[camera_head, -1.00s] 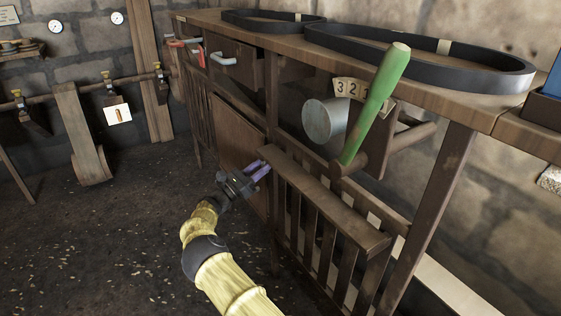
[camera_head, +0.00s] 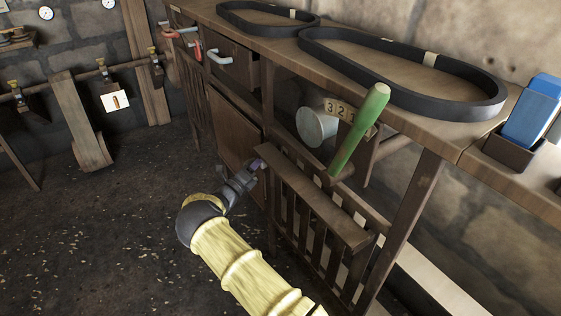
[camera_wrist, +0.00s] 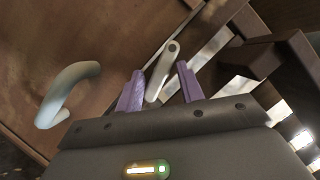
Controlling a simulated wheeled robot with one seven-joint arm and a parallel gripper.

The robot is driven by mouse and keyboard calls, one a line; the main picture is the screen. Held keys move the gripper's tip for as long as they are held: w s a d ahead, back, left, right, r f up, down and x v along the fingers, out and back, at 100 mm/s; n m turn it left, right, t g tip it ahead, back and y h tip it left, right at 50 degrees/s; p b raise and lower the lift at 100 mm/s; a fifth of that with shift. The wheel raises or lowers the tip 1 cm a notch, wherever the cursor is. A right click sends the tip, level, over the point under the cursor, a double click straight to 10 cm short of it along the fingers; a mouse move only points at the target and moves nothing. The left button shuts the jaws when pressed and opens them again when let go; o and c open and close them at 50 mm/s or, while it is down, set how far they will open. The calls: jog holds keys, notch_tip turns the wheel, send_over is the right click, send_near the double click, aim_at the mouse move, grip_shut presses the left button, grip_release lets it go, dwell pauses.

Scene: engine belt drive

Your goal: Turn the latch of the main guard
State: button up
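The latch (camera_wrist: 163,72) is a small light grey metal lever with a round end. It shows in the wrist view at the edge of a brown panel, which looks like the main guard (camera_wrist: 75,45). My gripper (camera_wrist: 159,73) is open, with one purple finger on each side of the lever. Gaps show beside the lever, and I cannot tell whether either finger touches it. In the head view my gripper (camera_head: 256,165) is by the right edge of the brown panel (camera_head: 230,138), and the latch cannot be made out there.
A pale curved handle (camera_wrist: 68,92) stands out from the panel, left of my fingers. A slatted wooden rack (camera_head: 310,205) is close on the right. Open floor (camera_head: 90,225) lies to the left.

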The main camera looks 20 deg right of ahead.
jog(key=s+a+n+y+p, duration=0.3)
jog(key=s+a+n+p, duration=0.35)
jog(key=s+a, duration=0.6)
jog(key=s+d+r+m+g+y+p, duration=0.2)
jog(key=s+d+r+m+g+p, duration=0.3)
jog(key=r+m, duration=0.4)
jog(key=s+d+r+m+g+y+p, duration=0.3)
jog(key=s+d+r+m+g+p, duration=0.3)
jog(key=m, duration=0.6)
jog(key=shift+s+d+r+g, duration=0.8)
jog(key=shift+s+d+r, duration=0.3)
jog(key=shift+s+r, duration=0.45)
jog(key=shift+w+r, duration=0.15)
